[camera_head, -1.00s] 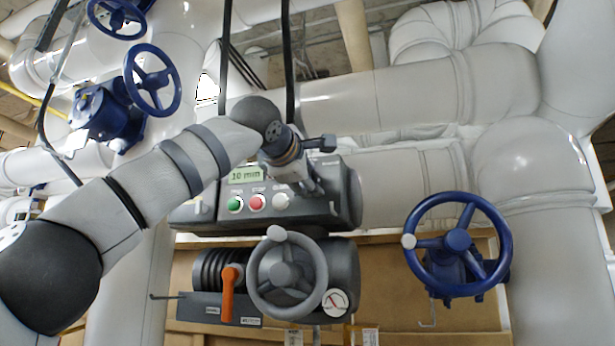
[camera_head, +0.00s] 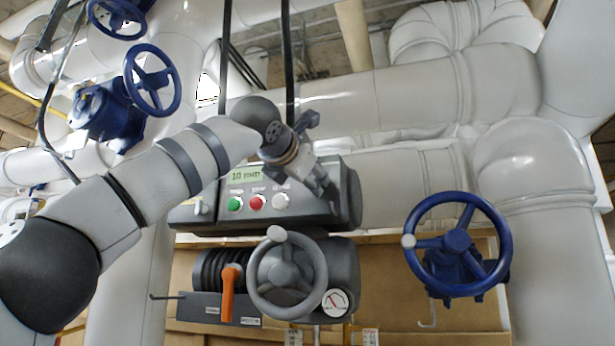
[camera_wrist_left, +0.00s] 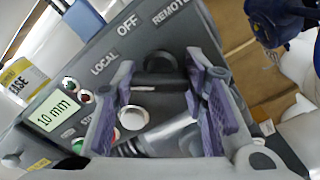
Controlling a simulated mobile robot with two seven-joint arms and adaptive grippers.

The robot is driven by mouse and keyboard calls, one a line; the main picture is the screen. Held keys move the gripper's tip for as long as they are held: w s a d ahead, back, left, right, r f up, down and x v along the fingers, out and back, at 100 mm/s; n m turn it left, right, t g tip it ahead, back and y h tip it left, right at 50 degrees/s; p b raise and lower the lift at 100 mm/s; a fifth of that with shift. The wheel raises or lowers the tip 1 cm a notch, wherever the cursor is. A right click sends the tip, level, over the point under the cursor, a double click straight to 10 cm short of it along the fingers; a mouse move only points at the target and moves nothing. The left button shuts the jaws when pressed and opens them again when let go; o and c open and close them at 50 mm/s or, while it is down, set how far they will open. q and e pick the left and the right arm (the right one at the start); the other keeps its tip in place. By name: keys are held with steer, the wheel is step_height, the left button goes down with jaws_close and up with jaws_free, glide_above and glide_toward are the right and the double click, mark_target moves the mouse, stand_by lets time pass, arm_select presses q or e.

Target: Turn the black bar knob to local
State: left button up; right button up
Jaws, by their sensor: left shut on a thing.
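The grey control box (camera_head: 345,212) has a green display, buttons and a selector marked LOCAL, OFF and REMOTE in the left wrist view. My left gripper (camera_head: 326,190) reaches down to the right part of its panel. In the left wrist view my left gripper (camera_wrist_left: 160,80) has its two purple-grey fingers on either side of the black bar knob (camera_wrist_left: 159,78), shut on it. The OFF label is above the knob, LOCAL to its left and REMOTE to its upper right.
Green (camera_head: 235,204), red (camera_head: 257,202) and white (camera_head: 280,201) buttons sit left of my gripper. Below are a grey handwheel (camera_head: 318,285) and an orange lever (camera_head: 228,292). A blue handwheel (camera_head: 500,235) stands at right. Two black cables hang near my wrist.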

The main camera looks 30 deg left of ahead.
arm_select(q)
steer(key=shift+n, duration=0.7)
steer(key=o, duration=1.2)
steer(key=v, duration=1.2)
